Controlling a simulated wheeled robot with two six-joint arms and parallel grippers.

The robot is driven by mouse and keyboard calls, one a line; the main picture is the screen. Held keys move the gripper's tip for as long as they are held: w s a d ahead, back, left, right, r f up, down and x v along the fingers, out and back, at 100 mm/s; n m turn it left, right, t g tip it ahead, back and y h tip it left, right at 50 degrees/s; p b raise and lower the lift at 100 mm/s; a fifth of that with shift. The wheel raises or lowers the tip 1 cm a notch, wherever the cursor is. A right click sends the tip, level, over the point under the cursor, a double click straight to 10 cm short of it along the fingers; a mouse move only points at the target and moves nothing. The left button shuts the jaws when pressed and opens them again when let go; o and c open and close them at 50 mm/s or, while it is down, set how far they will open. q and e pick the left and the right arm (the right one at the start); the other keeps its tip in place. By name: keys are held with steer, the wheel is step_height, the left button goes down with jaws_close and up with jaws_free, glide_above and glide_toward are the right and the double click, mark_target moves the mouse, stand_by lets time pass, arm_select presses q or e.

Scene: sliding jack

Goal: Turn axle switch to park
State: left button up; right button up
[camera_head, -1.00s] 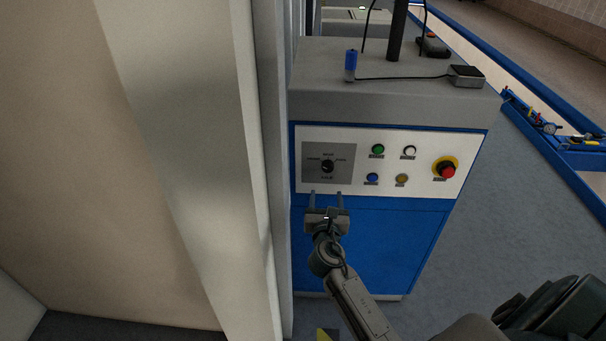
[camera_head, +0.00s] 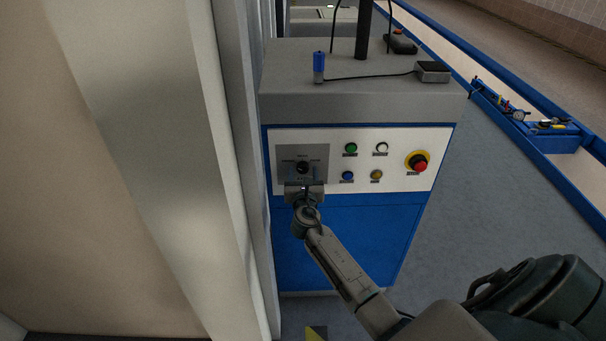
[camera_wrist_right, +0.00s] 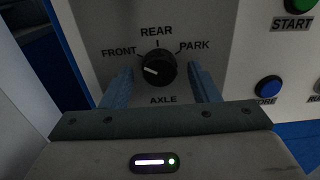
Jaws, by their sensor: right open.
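The axle switch (camera_wrist_right: 159,69) is a round black knob on a grey plate (camera_head: 319,153), marked FRONT, REAR and PARK. Its white pointer line points left, toward the FRONT side. In the head view the knob (camera_head: 302,168) sits at the left of the white control panel. My right gripper (camera_head: 303,181) is at the plate. In the right wrist view its two blue-grey fingers (camera_wrist_right: 160,88) are apart, one on each side of the knob's lower part. They look clear of the knob, but I cannot tell their exact depth. My left gripper is out of view.
Green (camera_head: 351,148), white (camera_head: 382,149), blue (camera_head: 347,175) and yellow (camera_head: 376,174) buttons and a red emergency stop (camera_head: 419,162) lie right of the switch. A pale column (camera_head: 150,150) stands close on the left. Grey floor is free at right.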

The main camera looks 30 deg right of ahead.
steer(key=c, duration=1)
